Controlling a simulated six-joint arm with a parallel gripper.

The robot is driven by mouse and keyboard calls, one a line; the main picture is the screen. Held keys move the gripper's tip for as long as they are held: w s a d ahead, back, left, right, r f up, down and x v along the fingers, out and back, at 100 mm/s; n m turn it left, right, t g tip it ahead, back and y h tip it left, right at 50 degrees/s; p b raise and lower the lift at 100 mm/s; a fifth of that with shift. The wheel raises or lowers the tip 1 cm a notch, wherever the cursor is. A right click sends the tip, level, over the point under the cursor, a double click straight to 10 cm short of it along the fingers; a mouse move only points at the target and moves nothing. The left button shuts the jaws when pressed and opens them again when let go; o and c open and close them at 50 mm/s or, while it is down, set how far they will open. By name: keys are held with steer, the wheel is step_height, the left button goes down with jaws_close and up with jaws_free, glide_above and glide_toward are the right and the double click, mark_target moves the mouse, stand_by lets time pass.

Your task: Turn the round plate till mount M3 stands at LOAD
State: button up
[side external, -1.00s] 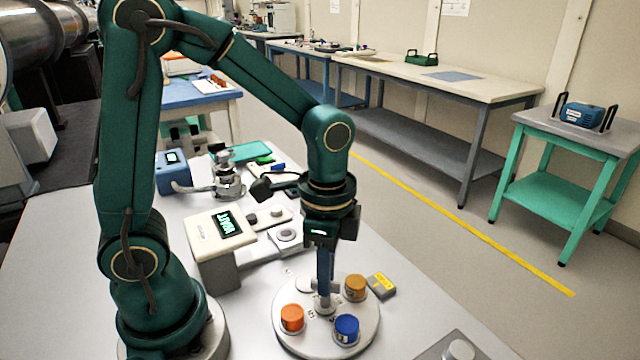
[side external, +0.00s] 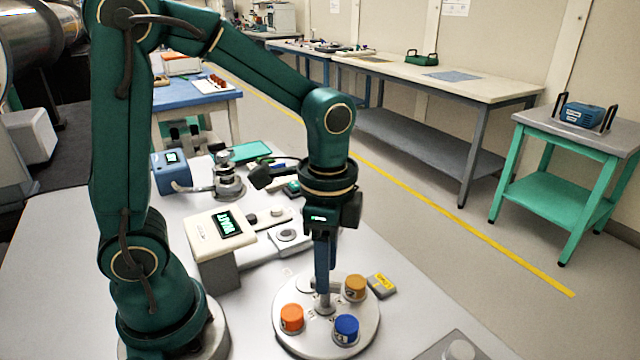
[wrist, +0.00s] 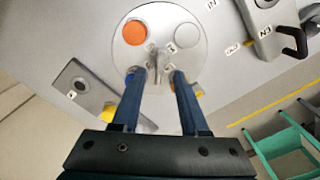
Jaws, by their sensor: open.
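The round plate (side external: 283,335) is pale and lies flat on the bench, with coloured mounts near its rim. These are an orange mount (side external: 292,318), a blue mount (side external: 346,329) and an ochre mount (side external: 355,288). A white mount (wrist: 187,35) shows in the wrist view. The mount labels are too small to tell which is M3. My gripper (wrist: 158,78) is open and points down over the plate's middle. Its fingers stand either side of the grey central handle (wrist: 154,58), with gaps visible. The fingers partly hide the blue and ochre mounts in the wrist view.
A grey block with a yellow label (side external: 382,285) sits beside the plate; its lettering is unreadable. A display box (side external: 217,232) with green text stands behind left. Bare bench lies front left.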

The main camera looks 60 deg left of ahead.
steer(key=shift+r, duration=1.7)
steer(key=shift+r, duration=0.4)
steer(key=s+a+r+n+t, duration=0.1)
steer(key=s+r+n+t, duration=0.2)
steer(key=n, duration=0.6)
steer(key=s+t, duration=0.2)
steer(key=shift+s+a+t, duration=0.25)
steer(key=shift+s+t, duration=0.05)
steer(key=shift+s, duration=0.1)
